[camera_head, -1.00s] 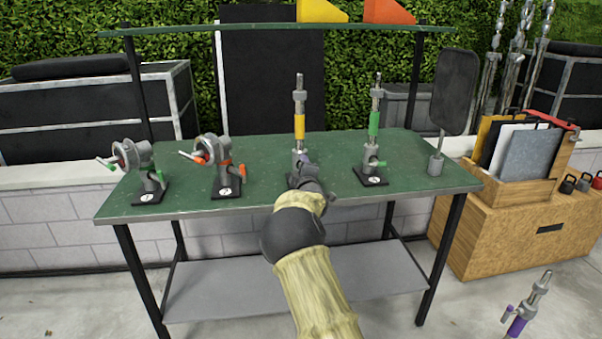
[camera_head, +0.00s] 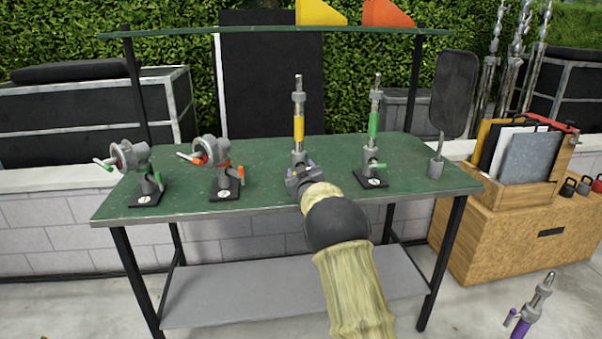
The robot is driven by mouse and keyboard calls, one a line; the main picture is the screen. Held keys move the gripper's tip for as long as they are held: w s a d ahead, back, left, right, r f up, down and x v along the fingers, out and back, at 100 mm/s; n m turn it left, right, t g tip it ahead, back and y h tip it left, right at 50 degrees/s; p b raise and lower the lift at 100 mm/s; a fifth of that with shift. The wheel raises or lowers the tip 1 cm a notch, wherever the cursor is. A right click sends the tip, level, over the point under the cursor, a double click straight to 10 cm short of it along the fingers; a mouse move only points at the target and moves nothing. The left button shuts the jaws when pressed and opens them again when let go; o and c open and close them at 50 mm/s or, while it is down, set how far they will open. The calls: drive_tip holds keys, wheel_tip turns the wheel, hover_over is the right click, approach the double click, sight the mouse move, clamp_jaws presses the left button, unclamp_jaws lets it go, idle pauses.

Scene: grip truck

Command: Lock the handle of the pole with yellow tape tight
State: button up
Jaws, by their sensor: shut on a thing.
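The pole with yellow tape (camera_head: 298,128) stands upright on the green table (camera_head: 262,150), toward its middle. My gripper (camera_head: 300,177) is at the base of this pole, in front of it, and is shut on its handle. The handle itself is mostly hidden by my gripper; a small purple-tinted bit shows beside the fingers. My arm reaches in from the lower right of the picture and covers part of the pole's base plate.
A pole with green tape (camera_head: 373,125) stands close on the right, its green handle low at the base. Two grey clamp heads (camera_head: 130,158) (camera_head: 213,155) stand on the left. A dark paddle (camera_head: 454,95) stands at the right end.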

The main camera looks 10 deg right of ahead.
drive_tip(key=shift+f+m, duration=0.2)
drive_tip(key=shift+m, duration=0.9)
drive_tip(key=o, duration=1)
drive_tip(key=shift+r, duration=0.1)
drive_tip(key=shift+s, duration=0.1)
drive_tip(key=shift+s, duration=0.2)
drive_tip(key=s, duration=1.7)
